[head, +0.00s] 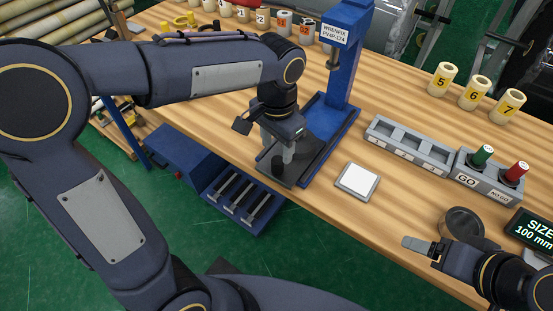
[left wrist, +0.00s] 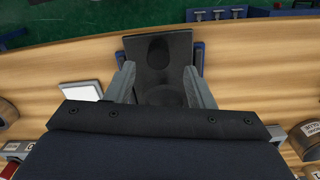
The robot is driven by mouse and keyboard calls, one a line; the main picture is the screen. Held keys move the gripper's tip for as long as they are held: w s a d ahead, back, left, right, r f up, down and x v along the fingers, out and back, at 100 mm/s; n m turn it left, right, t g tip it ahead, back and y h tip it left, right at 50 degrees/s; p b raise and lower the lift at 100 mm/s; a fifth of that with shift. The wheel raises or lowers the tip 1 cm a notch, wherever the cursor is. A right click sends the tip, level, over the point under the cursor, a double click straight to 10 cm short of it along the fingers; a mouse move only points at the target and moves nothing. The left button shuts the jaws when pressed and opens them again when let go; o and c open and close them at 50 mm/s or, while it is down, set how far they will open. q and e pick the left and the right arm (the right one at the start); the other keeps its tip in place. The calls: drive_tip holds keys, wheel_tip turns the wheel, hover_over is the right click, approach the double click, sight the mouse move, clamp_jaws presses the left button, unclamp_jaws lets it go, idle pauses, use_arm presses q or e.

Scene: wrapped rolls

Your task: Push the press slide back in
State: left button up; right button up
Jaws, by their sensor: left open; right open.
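The blue press (head: 346,55) stands on the wooden table, with its upright column and a ram at its front. The dark press slide (head: 290,173) sticks out from the blue base rails (head: 325,140) toward the table's front edge. In the left wrist view the slide (left wrist: 158,50) is a dark plate with a round knob and a round recess. My left gripper (head: 275,150) is over the slide, pointing down, its fingers apart on either side of the plate in the wrist view (left wrist: 160,90). I cannot tell whether they touch it. My right gripper (head: 425,248) is at the lower right, away from the press.
A white-topped square pad (head: 358,181) lies right of the press. A grey slotted rack (head: 410,146) and a GO/NO GO gauge block (head: 490,175) stand further right. Numbered rolls (head: 475,92) stand at the back right. A blue slotted unit (head: 243,195) is below the table's front edge.

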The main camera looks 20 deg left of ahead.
sight(278, 160)
use_arm(q)
wheel_tip(278, 160, down, 5)
drive_tip(key=shift+d+f, duration=0.1)
drive_tip(key=shift+f, duration=0.05)
use_arm(e)
drive_tip(key=shift+d+f, duration=0.1)
drive_tip(key=shift+f, duration=0.1)
